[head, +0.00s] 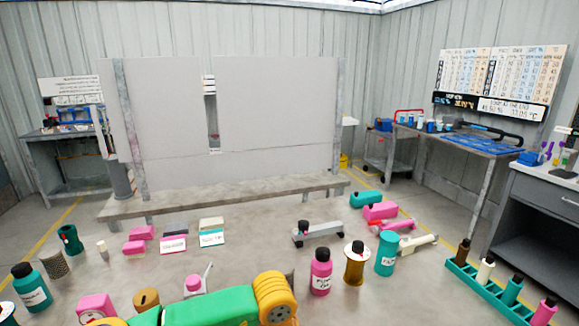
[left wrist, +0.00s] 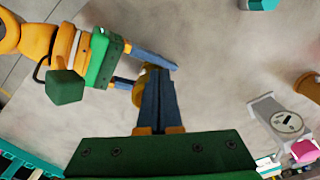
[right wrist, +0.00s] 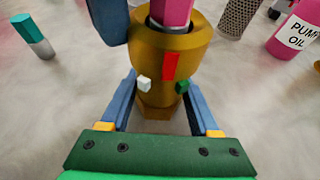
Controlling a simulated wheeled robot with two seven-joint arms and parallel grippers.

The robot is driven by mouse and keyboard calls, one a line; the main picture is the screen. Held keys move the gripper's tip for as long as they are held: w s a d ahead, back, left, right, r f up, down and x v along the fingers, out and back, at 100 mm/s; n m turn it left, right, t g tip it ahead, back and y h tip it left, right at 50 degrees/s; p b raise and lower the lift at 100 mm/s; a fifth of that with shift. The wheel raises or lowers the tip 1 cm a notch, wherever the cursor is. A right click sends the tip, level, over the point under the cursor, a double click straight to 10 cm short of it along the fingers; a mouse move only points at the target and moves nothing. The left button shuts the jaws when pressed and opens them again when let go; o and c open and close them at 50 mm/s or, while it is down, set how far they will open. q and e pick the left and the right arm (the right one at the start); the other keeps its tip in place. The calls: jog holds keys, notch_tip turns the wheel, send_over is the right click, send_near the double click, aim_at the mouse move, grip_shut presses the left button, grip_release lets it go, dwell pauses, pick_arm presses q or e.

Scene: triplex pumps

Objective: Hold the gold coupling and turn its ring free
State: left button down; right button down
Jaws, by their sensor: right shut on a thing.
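The gold coupling (right wrist: 160,60) stands in the right wrist view, with a wide gold upper ring, a red mark, a white nub and a green nub. A pink part sits in its top. My right gripper (right wrist: 162,90) is shut on its narrower lower body, a finger on each side. In the left wrist view the coupling (left wrist: 139,90) is mostly hidden behind fingers. My left gripper (left wrist: 158,75) has its blue fingers together, close beside the coupling. One blue finger also shows at the ring's upper left in the right wrist view. I cannot tell if it touches.
A pink bottle (head: 321,271), a gold bottle (head: 354,264) and a teal can (head: 387,252) stand right of my arm in the head view. Pink blocks, labelled boxes and a teal rack (head: 492,290) are around.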

pick_arm(q)
notch_tip(320, 180, up, 6)
jog(key=shift+s+a, duration=0.2)
jog(key=shift+s, duration=0.1)
dwell(0.3)
